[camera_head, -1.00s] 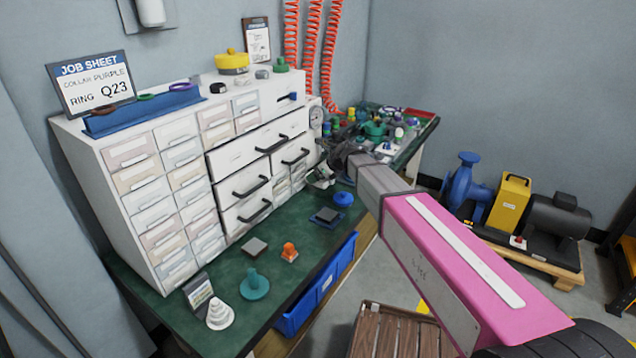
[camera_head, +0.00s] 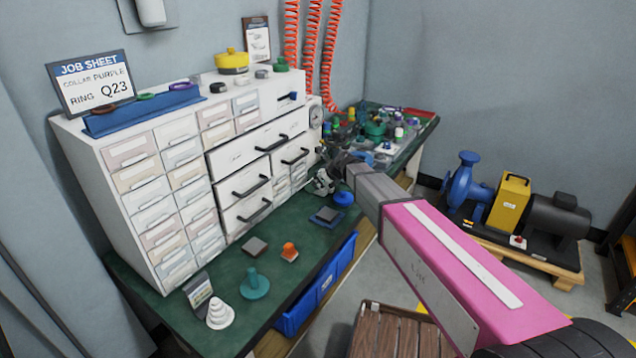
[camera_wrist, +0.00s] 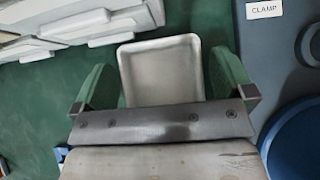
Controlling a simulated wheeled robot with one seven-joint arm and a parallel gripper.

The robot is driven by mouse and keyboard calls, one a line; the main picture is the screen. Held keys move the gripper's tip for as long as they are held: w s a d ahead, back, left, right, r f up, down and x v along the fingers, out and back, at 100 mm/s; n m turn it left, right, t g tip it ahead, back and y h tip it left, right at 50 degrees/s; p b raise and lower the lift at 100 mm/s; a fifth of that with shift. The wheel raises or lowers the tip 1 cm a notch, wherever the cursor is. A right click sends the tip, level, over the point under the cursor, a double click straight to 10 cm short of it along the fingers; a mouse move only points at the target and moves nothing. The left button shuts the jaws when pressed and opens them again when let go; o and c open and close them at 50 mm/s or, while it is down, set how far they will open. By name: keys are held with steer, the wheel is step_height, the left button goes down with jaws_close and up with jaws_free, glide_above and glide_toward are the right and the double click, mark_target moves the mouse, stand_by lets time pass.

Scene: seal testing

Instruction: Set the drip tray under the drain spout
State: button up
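A pale grey, shallow, round-cornered tray (camera_wrist: 162,72), apparently the drip tray, lies in the wrist view between the two green fingers of my gripper (camera_wrist: 160,85). The fingers are wide apart, one at each side of the tray. Thin gaps seem to show beside it, and I see no clear contact. The tray's near edge is hidden behind the gripper's grey body. In the head view my gripper is low over the green bench by the drawer cabinet, mostly hidden by my own wrist. I cannot make out the drain spout in either view.
The drawer cabinet (camera_head: 155,190) stands close on the left. A blue plate labelled CLAMP (camera_wrist: 280,50) lies right of the gripper, with a round blue part (camera_wrist: 298,142). A dark square block (camera_head: 327,215) and blue knob (camera_head: 343,198) are nearby. Crowded small parts (camera_head: 375,130) fill the far bench.

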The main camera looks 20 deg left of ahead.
steer(key=shift+r, duration=0.1)
steer(key=v, duration=1.2)
